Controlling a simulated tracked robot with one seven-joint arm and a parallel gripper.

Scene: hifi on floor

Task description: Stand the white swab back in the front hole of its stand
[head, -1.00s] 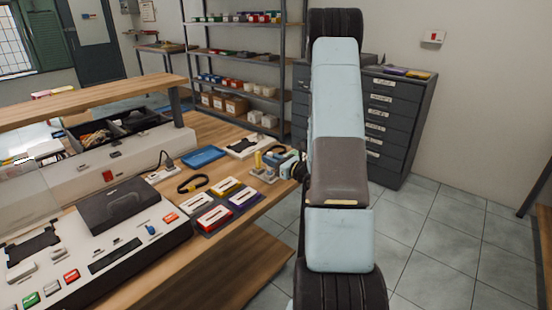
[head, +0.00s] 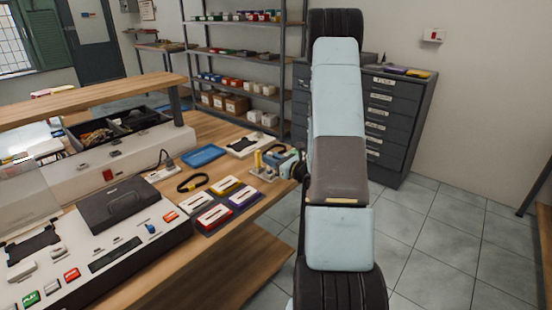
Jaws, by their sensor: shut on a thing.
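My gripper (head: 271,154) is at the right end of the wooden workbench, just left of my arm, which covers part of the view. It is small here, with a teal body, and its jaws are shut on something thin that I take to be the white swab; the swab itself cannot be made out. The pale stand (head: 264,173) is on the bench top right below and beside the gripper, with a yellow upright piece close by. Its front hole is too small to see. Whether the swab touches the stand cannot be told.
Several coloured cases with white labels (head: 213,216) lie left of the stand. A black strap (head: 193,183), a blue tray (head: 203,156) and a white-and-black device (head: 241,146) lie behind them. A large console (head: 100,240) fills the bench's left. Grey drawers (head: 398,125) stand behind my arm.

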